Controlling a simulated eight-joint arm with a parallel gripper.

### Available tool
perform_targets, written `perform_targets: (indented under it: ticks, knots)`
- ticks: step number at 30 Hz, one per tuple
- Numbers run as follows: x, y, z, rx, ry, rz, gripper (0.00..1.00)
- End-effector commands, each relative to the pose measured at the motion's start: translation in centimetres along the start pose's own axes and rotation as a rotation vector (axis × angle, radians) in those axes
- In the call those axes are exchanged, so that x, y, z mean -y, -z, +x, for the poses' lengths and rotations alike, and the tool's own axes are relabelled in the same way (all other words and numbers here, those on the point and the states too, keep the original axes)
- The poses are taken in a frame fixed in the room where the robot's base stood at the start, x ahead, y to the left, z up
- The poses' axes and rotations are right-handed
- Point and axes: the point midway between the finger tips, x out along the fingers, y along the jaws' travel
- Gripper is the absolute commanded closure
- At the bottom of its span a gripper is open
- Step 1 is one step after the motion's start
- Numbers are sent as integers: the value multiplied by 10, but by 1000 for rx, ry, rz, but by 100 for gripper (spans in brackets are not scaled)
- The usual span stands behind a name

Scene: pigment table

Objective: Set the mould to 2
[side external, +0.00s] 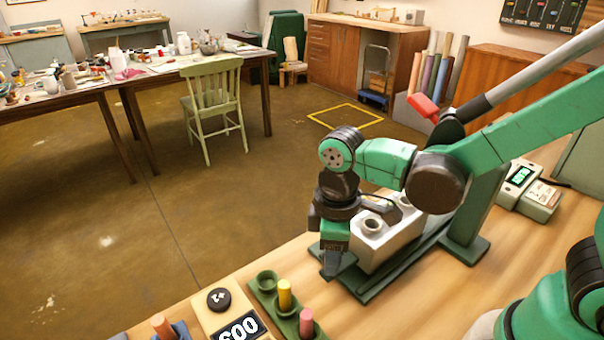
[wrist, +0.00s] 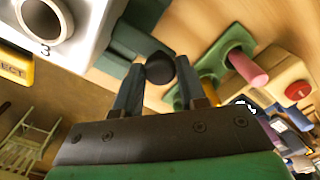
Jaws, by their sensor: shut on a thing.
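The mould is a silver block (side external: 385,242) with round holes on top, sitting on a green base (side external: 372,288) at the right of the bench. In the wrist view the mould (wrist: 88,18) fills the upper left, with the number 3 beside one hole. My gripper (side external: 332,264) is low at the mould's near left end. In the wrist view my gripper (wrist: 160,76) has its two fingers either side of a round black knob (wrist: 160,68) and is shut on it. The knob is hidden in the side view. No pointer or 2 mark is visible.
A red-ended lever (side external: 424,107) rises above the mould. A green tray (side external: 262,300) with yellow and pink sticks stands at the front, beside a box with a dark dial (side external: 218,299) and a 600 display. A device with a green readout (side external: 521,175) is at right.

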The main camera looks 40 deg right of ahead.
Motion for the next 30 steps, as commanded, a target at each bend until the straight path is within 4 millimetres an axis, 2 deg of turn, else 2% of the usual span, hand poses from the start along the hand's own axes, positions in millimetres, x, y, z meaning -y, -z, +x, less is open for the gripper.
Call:
perform_targets:
  ticks: [9,13,18,27,28,30]
  knots:
    - [-56,-54,0,0,-5,13,100]
    - [-74,-72,0,-1,-6,10,100]
    - [-85,-84,0,-2,-6,3,100]
    - [-85,-84,0,-3,-5,-1,100]
    - [-85,-84,0,-3,-5,-1,58]
    - [-85,-84,0,-3,-5,-1,39]
